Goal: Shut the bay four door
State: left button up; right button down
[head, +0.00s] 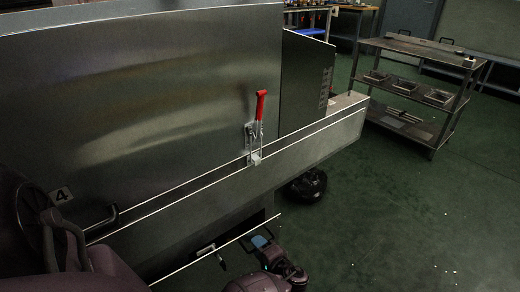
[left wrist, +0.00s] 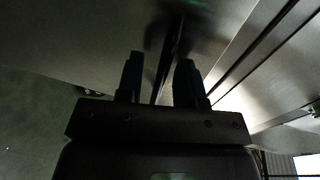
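A red-handled latch (head: 261,105) stands upright at the panel's right part, above a steel ledge (head: 310,141). My left gripper (head: 66,238) is at lower left, close to the handle. In the left wrist view its two fingers (left wrist: 160,82) are apart, with a thin dark edge beyond the gap. My right arm comes in at bottom centre; its gripper (head: 262,240) shows small, below the ledge.
A steel shelf cart (head: 412,90) with several trays stands at right. A dark round object (head: 307,185) lies on the floor below the ledge. A grey side panel (head: 307,87) stands beyond the latch. The green floor at lower right is clear apart from small specks.

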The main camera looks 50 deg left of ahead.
aim_at(250, 234)
pick_arm(q)
grip_shut()
jog(key=shift+a, duration=0.1)
jog(key=shift+n+g, duration=0.4)
jog(key=shift+g, duration=0.2)
jog(key=x, duration=0.4)
jog(key=shift+w+a+r+b, duration=0.15)
jog(key=shift+a+r+b, duration=0.15)
jog(key=shift+a+r, duration=0.1)
jog(key=shift+w+a+r, duration=0.15)
jog(key=shift+a, duration=0.2)
